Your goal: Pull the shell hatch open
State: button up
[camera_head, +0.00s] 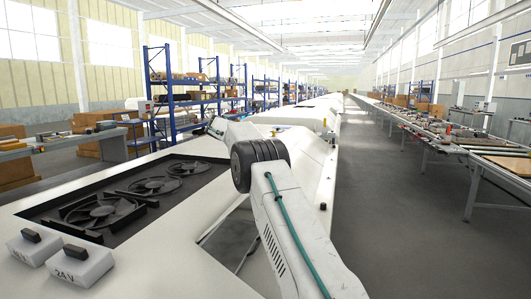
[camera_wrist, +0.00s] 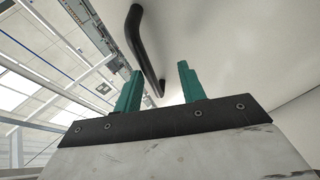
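In the wrist view, a black bar handle (camera_wrist: 147,50) stands off a pale, smooth shell surface (camera_wrist: 225,45), which appears to be the hatch. Its upper end bends towards the surface. Its lower end lies in the gap between the two teal fingers. My gripper (camera_wrist: 160,68) is open, with one finger on each side of the bar's lower part. I see space between each finger and the bar. I cannot tell how deep the bar sits between the fingers. In the head view, my arm covers part of the white shell, and the handle cannot be made out.
In the head view, a recessed black panel with several fans (camera_head: 103,211) and two white boxes, one marked 24 V (camera_head: 80,268), sit at the left. Blue shelving (camera_head: 170,95) stands behind. A long workbench (camera_head: 455,140) runs along the right, with clear floor (camera_head: 390,210) between.

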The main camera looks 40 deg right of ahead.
jog(key=shift+s+d, duration=0.1)
jog(key=shift+d, duration=0.15)
dwell(0.4)
